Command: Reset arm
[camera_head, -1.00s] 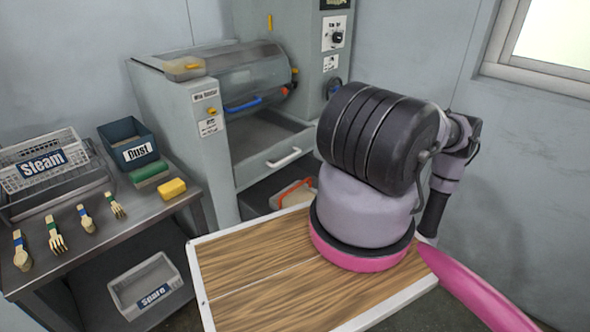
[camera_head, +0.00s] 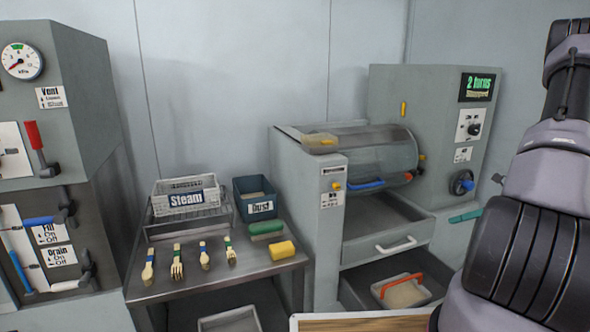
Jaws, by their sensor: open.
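My arm fills the right side of the head view. Its large dark and lilac links stand close to the camera and reach up out of the top right. My gripper is not in the picture, so its fingers cannot be seen. Part of the wooden board (camera_head: 365,324) with a pale rim shows at the bottom centre, under my arm.
Left of centre is a metal table (camera_head: 180,287) with several wooden spoons and forks, a Steam basket (camera_head: 188,196), a Dust bin (camera_head: 254,198) and a yellow sponge (camera_head: 283,250). A grey drum machine (camera_head: 308,230) stands centre; a gauge cabinet (camera_head: 80,100) stands left.

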